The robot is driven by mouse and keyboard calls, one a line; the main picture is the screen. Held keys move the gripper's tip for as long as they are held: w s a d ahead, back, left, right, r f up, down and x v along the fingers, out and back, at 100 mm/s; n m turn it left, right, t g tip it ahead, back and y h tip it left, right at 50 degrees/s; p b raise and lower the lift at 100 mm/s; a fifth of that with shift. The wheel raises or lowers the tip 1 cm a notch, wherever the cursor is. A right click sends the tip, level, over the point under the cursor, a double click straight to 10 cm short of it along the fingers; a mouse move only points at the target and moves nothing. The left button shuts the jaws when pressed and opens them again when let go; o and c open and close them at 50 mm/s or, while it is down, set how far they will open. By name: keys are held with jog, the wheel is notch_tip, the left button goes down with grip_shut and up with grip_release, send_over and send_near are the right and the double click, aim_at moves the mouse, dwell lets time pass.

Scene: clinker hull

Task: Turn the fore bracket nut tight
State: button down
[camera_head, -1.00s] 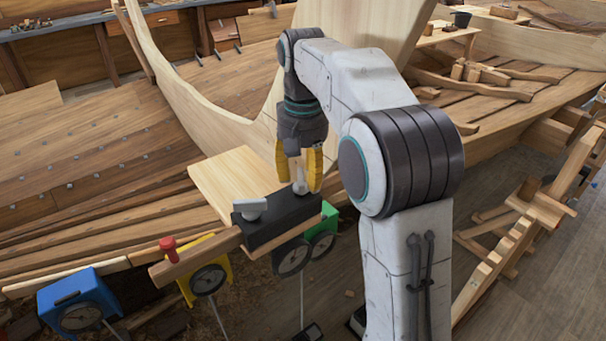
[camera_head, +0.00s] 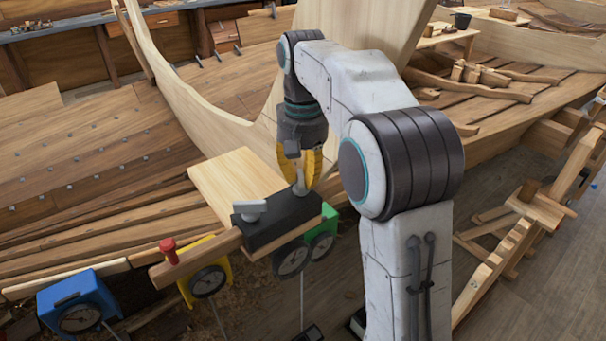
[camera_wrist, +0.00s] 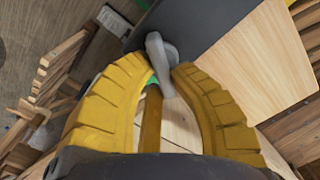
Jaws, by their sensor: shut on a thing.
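A dark bracket (camera_head: 283,222) lies on a pale board, with two grey nuts on it. The left nut (camera_head: 250,208) has a lever-like arm and stands free. The right nut (camera_head: 299,187) is between the yellow fingers of my gripper (camera_head: 304,178), which are shut on it. In the wrist view this nut (camera_wrist: 158,58) shows as a grey lever with a round end, between the fingertips (camera_wrist: 160,76) at the edge of the dark bracket (camera_wrist: 205,22). The fingers partly hide the nut in the head view. I cannot tell from the frames which nut is the fore one.
Blue (camera_head: 78,305), yellow (camera_head: 206,280) and green (camera_head: 322,232) dial-faced devices hang along the plank edge. A red knob (camera_head: 168,247) stands on a wooden bar to the left. The pale curved stem (camera_head: 190,85) rises behind my gripper.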

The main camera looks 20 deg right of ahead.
jog(key=m+p, duration=0.1)
jog(key=m, duration=0.1)
jog(key=m+p, duration=0.1)
jog(key=shift+s+d+m, duration=0.15)
jog(key=shift+m, duration=0.25)
jog(key=shift+s+d+m+p, duration=0.15)
jog(key=shift+m+p, duration=0.25)
jog(key=shift+m, duration=0.8)
jog(key=shift+s+a+m+p, duration=0.1)
jog(key=shift+m+p, duration=0.25)
jog(key=shift+m, duration=0.85)
jog(key=c, duration=1.1)
grip_release()
jog(key=shift+r, duration=0.1)
jog(key=shift+r, duration=5.8)
